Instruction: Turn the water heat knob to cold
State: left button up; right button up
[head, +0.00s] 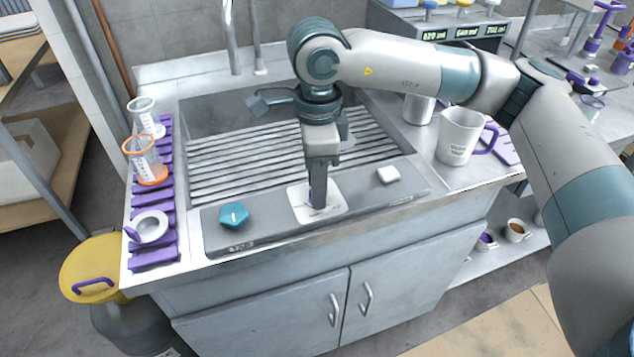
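A grey control panel (268,232) runs along the front of the sink. At its left is a teal, many-sided knob (233,215) with a small white mark on top. In its middle is a white square plate (300,200), and at its right a small white block-like button (389,175). My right gripper (318,200) points straight down at the white plate, its fingertips at or just above it. The fingers are seen nearly edge-on and hide whatever stands on the plate; a thin purple sliver shows by them. I cannot tell whether they grip it. My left gripper is not in view.
The sink basin (230,165) with a ribbed rack lies behind the panel. Beakers (145,160) and a white ring-shaped cup (150,227) stand on a purple rack at left. A white mug (460,135) stands at right. A yellow-lidded bin (95,268) is at lower left.

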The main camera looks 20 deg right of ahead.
dwell(0.4)
jog(key=shift+r, duration=0.6)
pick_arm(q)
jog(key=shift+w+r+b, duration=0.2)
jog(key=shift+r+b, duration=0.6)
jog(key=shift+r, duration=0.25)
pick_arm(e)
notch_tip(320, 180, up, 16)
jog(key=shift+r, duration=0.15)
